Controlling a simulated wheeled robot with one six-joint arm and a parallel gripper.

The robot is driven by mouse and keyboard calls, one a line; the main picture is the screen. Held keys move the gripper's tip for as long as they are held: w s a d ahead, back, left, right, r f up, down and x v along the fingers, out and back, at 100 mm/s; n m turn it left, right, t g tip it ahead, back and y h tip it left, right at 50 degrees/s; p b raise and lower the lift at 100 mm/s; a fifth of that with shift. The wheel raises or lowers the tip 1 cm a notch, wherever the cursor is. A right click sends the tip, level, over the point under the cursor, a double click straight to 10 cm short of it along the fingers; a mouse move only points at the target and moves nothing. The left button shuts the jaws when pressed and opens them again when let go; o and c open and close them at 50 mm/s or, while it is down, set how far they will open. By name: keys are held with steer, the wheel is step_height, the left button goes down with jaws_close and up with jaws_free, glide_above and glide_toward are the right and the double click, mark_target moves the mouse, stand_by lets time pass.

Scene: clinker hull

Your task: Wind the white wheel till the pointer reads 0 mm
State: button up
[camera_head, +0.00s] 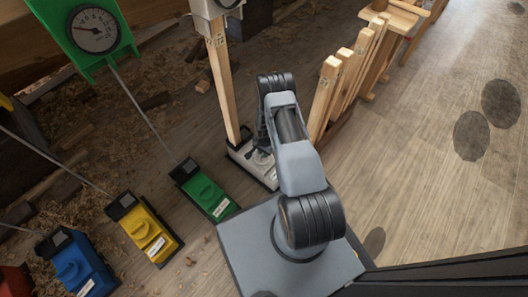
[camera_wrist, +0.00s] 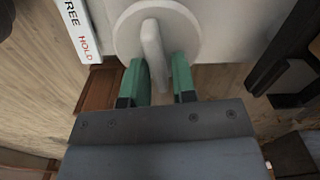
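The white wheel (camera_wrist: 185,22) is a round disc with a raised bar grip (camera_wrist: 151,45) across it, seen at the top of the wrist view. My gripper (camera_wrist: 160,78) is open, its two green fingers on either side of the lower end of the bar, with visible gaps. In the head view the white unit (camera_head: 238,153) stands at the foot of a wooden post, with my gripper (camera_head: 258,152) over it; my arm hides part of it. The white housing (camera_head: 214,6) at the post's top is cut off, so its pointer cannot be read.
A white label strip (camera_wrist: 80,30) reading "HOLD" and part of "FREE" lies beside the wheel. Green (camera_head: 203,190), yellow (camera_head: 146,232) and blue (camera_head: 76,266) units stand to the left. A green-framed dial (camera_head: 96,29) is at upper left. Wooden uprights (camera_head: 323,98) stand right of the arm. Open floor lies right.

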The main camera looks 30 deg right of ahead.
jaws_close()
steer(key=shift+m, duration=0.3)
steer(key=m, duration=0.4)
steer(key=shift+s+m+b, duration=0.3)
steer(key=shift+m+b, duration=0.05)
steer(key=shift+m, duration=0.05)
steer(key=m, duration=0.5)
steer(key=shift+s+m, duration=0.3)
steer(key=shift+o, duration=1.4)
jaws_free()
